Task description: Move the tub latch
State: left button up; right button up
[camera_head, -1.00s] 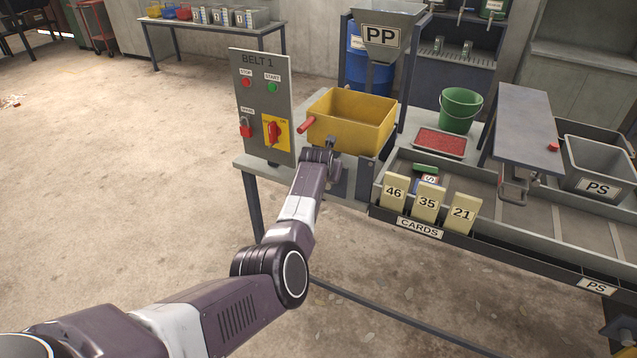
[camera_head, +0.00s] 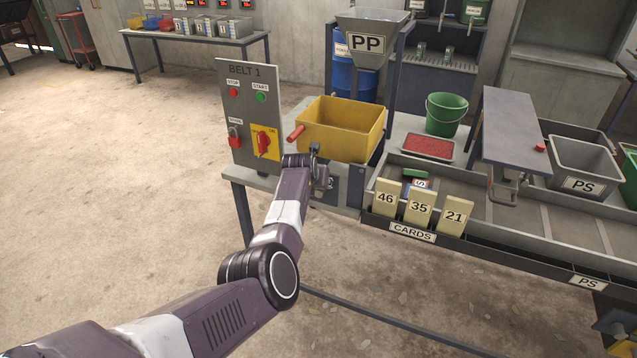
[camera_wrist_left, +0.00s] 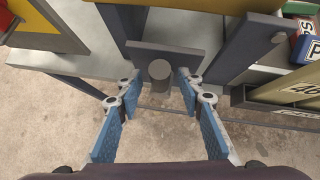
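The yellow tub (camera_head: 355,137) stands upright on the bench, its red handle (camera_head: 297,133) pointing left. In the left wrist view, a short grey round knob (camera_wrist_left: 160,70), which looks like the tub latch, sticks out from a dark plate (camera_wrist_left: 181,59) below the tub. My left gripper (camera_wrist_left: 157,84) is open, with its blue fingers on either side of the knob; I see no clear contact. In the head view my left gripper (camera_head: 320,168) is in front of the tub's lower front and partly hides the latch area. My right gripper is not in view.
The BELT 1 panel (camera_head: 247,95) stands close left of my left arm. Right of the tub are a red-filled tray (camera_head: 428,146), a green bucket (camera_head: 446,114) and the yellow number cards (camera_head: 419,208). The PP hopper (camera_head: 368,42) stands behind. The floor at left is clear.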

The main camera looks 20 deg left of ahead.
pick_arm(q)
jog(key=shift+r, duration=0.15)
jog(key=shift+s, duration=0.1)
jog(key=v, duration=0.7)
dwell(0.4)
jog(key=shift+s, duration=0.1)
dwell(0.5)
